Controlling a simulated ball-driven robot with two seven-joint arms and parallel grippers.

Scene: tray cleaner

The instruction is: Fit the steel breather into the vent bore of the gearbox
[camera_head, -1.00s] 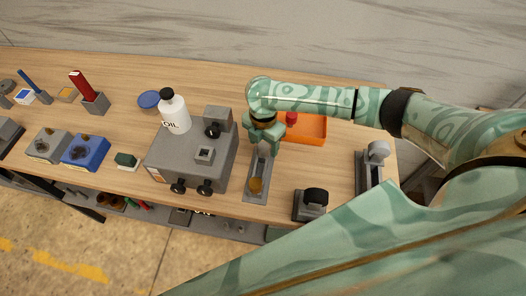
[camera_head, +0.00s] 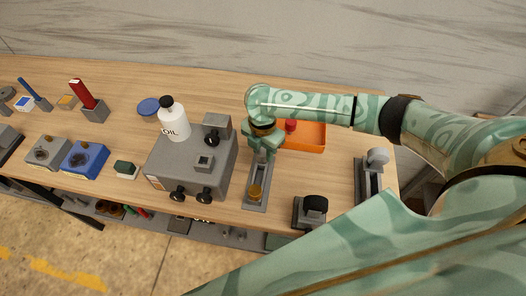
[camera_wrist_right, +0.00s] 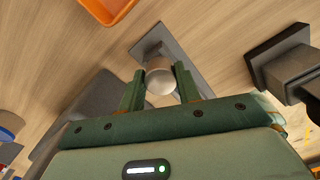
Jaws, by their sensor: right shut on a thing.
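The gearbox (camera_head: 165,185) is a grey box at the middle left of the bench. A small raised square port (camera_head: 204,163) with a dark centre sits on its top; I cannot tell for certain that it is the vent bore. My right gripper (camera_head: 258,158) is above a narrow grey holder (camera_head: 262,190), just right of the gearbox. In the right wrist view, the right gripper (camera_wrist_right: 160,82) is shut on a pale, round-ended metal piece, the steel breather (camera_wrist_right: 160,76). Its lower part is hidden in the head view. My left gripper is out of view.
A brass piece (camera_head: 254,192) stands at the holder's near end. An orange tray (camera_head: 310,138) lies behind the gripper. Dark-topped block (camera_head: 310,210) and clamp-like stand (camera_head: 372,170) are to the right.

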